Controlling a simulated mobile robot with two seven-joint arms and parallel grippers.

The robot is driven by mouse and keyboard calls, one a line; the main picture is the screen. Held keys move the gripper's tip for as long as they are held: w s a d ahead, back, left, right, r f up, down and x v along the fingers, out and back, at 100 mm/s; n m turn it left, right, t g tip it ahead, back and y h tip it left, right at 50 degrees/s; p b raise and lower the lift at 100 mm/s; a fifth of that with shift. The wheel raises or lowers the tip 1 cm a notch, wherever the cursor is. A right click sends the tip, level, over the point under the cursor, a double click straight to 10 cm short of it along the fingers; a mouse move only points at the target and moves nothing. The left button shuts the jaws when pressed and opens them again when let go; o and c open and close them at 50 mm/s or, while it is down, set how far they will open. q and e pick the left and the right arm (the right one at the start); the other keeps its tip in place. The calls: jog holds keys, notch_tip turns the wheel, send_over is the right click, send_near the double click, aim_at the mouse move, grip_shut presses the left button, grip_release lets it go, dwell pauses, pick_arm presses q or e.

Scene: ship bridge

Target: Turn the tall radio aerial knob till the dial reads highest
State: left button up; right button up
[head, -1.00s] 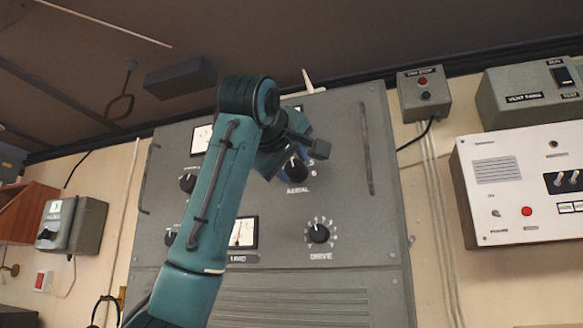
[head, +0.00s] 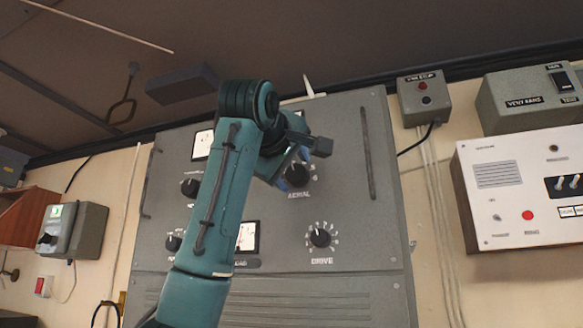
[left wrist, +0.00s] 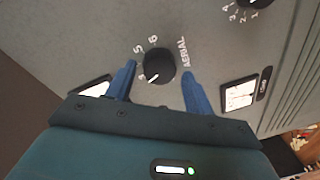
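The black AERIAL knob (head: 298,173) sits on the upper part of the tall grey radio cabinet (head: 350,215). In the left wrist view the knob (left wrist: 160,66) has a white pointer line toward the lower left, near a low number. My left gripper (left wrist: 160,76) is open, with one blue finger on each side of the knob's near edge. I cannot tell whether the fingers touch it. In the head view the left gripper (head: 293,168) is partly hidden by its wrist. The LOAD meter (head: 247,237) is partly covered by my arm; its reading is too small to tell. My right gripper is out of view.
A DRIVE knob (head: 320,236) is below. Another meter (head: 202,145) and two knobs, one upper (head: 190,187) and one lower (head: 173,242), lie left of my arm. A vertical handle (head: 368,153) stands at the cabinet's right. Wall boxes flank the cabinet.

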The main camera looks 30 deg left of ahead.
pick_arm(q)
jog(key=shift+o, duration=0.5)
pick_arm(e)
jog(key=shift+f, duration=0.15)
pick_arm(q)
jog(key=shift+s, duration=0.1)
jog(key=shift+s+d, duration=0.15)
jog(key=shift+s, duration=0.1)
jog(key=b+v, duration=0.3)
jog(key=v, duration=0.9)
jog(key=shift+s+b, duration=0.2)
jog(key=shift+b, duration=0.15)
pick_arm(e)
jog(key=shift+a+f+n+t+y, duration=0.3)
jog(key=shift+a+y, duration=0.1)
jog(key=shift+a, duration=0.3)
pick_arm(q)
jog(key=shift+d, duration=0.1)
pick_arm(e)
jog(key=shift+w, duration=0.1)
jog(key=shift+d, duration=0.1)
